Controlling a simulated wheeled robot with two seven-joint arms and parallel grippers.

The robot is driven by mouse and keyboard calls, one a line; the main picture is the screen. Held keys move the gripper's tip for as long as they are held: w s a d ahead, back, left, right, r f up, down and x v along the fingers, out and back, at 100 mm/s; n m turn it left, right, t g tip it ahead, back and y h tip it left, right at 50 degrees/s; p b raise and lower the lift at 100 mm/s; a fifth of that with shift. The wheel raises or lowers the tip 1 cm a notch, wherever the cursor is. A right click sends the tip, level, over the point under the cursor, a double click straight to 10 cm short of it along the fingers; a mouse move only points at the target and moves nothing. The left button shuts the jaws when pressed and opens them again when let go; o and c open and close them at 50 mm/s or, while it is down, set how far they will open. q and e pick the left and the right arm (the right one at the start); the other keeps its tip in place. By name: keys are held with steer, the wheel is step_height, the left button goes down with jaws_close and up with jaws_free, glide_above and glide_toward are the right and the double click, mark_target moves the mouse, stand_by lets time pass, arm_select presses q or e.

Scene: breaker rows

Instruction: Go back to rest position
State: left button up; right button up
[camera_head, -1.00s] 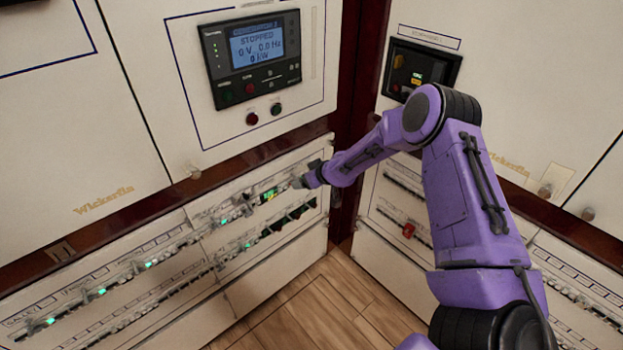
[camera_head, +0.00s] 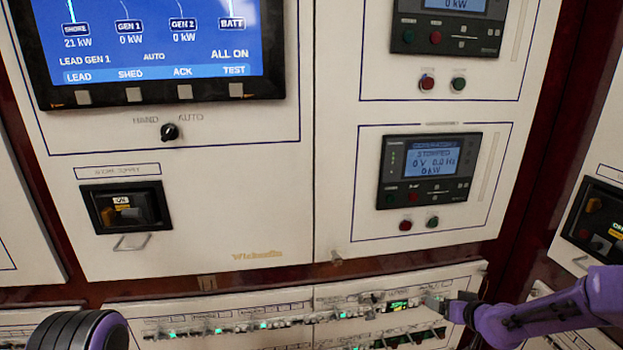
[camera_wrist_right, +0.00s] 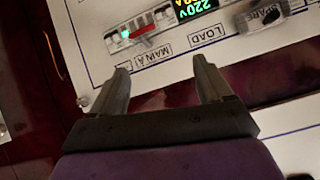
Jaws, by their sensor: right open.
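My right arm comes in from the right in the head view, with its gripper (camera_head: 443,305) close to the right end of the upper breaker row (camera_head: 285,321). In the right wrist view my right gripper (camera_wrist_right: 161,72) is open, with nothing between its fingers. Beyond its fingertips are the MAIN A breaker (camera_wrist_right: 143,33) with a red lever and green light, a lit meter (camera_wrist_right: 194,8) and a SPARE switch (camera_wrist_right: 265,15). A black and purple part of my left arm shows at the bottom left of the head view; its gripper is out of view.
Above the row are a generator controller reading STOPPED (camera_head: 429,170) and a large blue screen (camera_head: 150,45). A shore supply switch (camera_head: 125,207) reads ON. Another cabinet with a dark switch (camera_head: 597,222) stands at the right, near my right arm.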

steer(key=s+a+f+m+g+h, duration=0.1)
steer(key=s+a+f+m, duration=0.1)
steer(key=s+a+f, duration=0.3)
steer(key=s+a+f+m+g+h, duration=0.1)
steer(key=s+f+m, duration=0.15)
steer(key=s, duration=0.35)
steer(key=s+a+f+m+g, duration=0.1)
steer(key=s+a+f, duration=0.2)
steer(key=s+f, duration=0.25)
steer(key=s+f+g+h, duration=0.1)
steer(key=s+f+g, duration=0.1)
steer(key=s, duration=0.9)
steer(key=s+a+f+g+h, duration=0.1)
steer(key=s+f+g, duration=0.2)
steer(key=s, duration=0.9)
steer(key=shift+s+a+f, duration=0.15)
steer(key=shift+f, duration=0.05)
